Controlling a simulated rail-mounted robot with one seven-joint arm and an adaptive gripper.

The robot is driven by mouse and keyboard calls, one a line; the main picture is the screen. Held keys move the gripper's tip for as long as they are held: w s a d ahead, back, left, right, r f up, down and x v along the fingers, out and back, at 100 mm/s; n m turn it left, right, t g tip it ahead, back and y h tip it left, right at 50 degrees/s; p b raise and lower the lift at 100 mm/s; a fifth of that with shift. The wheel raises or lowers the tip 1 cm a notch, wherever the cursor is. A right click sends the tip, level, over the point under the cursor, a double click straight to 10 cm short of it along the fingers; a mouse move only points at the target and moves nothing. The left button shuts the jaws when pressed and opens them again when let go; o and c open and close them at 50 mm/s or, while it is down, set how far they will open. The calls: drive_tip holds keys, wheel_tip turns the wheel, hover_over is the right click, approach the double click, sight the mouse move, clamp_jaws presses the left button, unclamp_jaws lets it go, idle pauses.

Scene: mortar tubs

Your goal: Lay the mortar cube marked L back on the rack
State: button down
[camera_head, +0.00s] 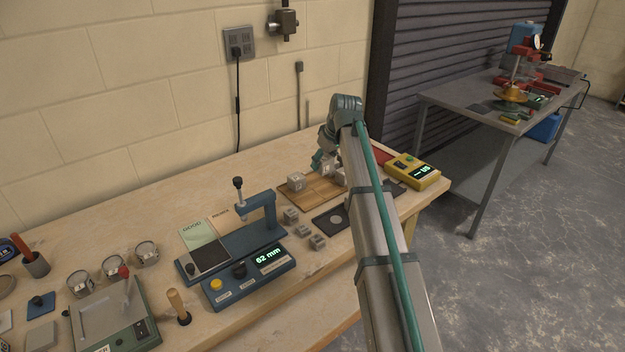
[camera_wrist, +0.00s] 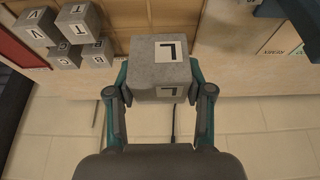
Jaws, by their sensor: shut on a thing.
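The grey mortar cube marked L (camera_wrist: 157,61) sits between the fingers of my gripper (camera_wrist: 160,90) in the wrist view. My gripper is shut on it, with a teal-edged finger against each side. The L shows on two of its faces. The wooden slatted rack (camera_head: 318,194) lies on the bench near the wall in the head view; part of it shows beyond the cube in the wrist view. My gripper (camera_head: 319,162) is over the rack area in the head view, partly hidden by my arm. I cannot tell whether the held cube touches the rack.
Several lettered cubes (camera_wrist: 79,20) stand to the left in the wrist view. A blue test device (camera_head: 240,260) reading 62 mm and small grey blocks (camera_head: 303,231) stand nearer. A yellow meter (camera_head: 412,171) is to the right. The wall is close behind the rack.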

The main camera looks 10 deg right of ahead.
drive_tip(key=w+f+p, duration=0.2)
drive_tip(key=w+f, duration=0.2)
drive_tip(key=w, duration=0.5)
drive_tip(key=p, duration=0.2)
hover_over(312, 178)
drive_tip(key=s, duration=0.2)
drive_tip(key=f, duration=0.5)
drive_tip(key=shift+w+d, duration=0.25)
drive_tip(key=shift+d, duration=0.05)
drive_tip(key=f, duration=0.1)
drive_tip(key=f+p, duration=0.1)
drive_tip(key=f, duration=0.1)
drive_tip(key=shift+w+f, duration=0.2)
drive_tip(key=shift+w, duration=0.05)
drive_tip(key=shift+f, duration=0.2)
drive_tip(key=shift+f, duration=0.15)
drive_tip(key=shift+c, duration=2.3)
unclamp_jaws()
